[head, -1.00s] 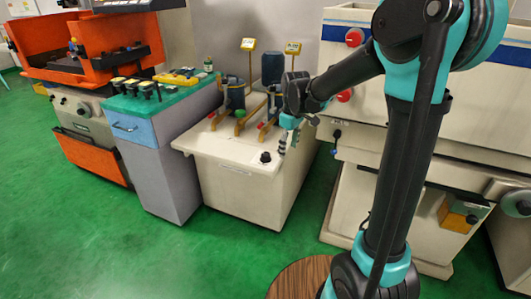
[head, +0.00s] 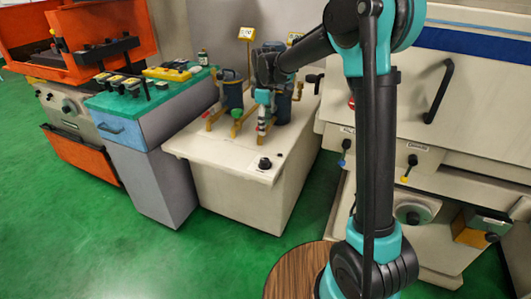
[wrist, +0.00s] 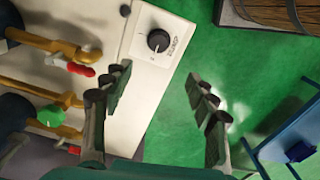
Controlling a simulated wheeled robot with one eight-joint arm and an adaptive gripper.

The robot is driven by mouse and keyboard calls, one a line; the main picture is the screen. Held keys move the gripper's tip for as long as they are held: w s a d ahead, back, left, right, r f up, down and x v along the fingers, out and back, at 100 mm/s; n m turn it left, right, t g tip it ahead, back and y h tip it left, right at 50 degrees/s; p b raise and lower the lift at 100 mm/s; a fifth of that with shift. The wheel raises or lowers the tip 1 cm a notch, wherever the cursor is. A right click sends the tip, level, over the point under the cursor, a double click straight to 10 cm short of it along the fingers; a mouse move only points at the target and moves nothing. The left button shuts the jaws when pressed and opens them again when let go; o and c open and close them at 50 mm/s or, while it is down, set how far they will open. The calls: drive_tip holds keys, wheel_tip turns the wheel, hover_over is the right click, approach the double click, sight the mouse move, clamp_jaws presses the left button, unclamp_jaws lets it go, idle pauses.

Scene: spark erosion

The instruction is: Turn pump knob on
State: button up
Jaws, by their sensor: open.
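The pump knob (head: 264,163) is a small round black knob on a pale panel at the front corner of the white pump cabinet (head: 222,178). In the wrist view the knob (wrist: 158,40) shows a white pointer line and small marks around it. My gripper (head: 262,118) hangs over the cabinet top, behind the knob in the head view, near the pumps. In the wrist view my gripper (wrist: 160,95) has its fingers spread with nothing between them. The knob lies beyond the fingertips, towards the top of that view, untouched.
Pumps (head: 233,92) with brass pipes stand on the cabinet behind the knob. In the wrist view a red valve handle (wrist: 81,69) and a green one (wrist: 50,117) are left of the fingers. A large white machine (head: 460,100) stands right. Green floor lies in front.

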sight(265, 160)
wheel_tip(265, 160, down, 17)
drive_tip(key=shift+w+f, duration=0.1)
drive_tip(key=shift+f, duration=0.1)
idle(0.5)
drive_tip(key=c, duration=1.2)
drive_tip(key=shift+o, duration=0.2)
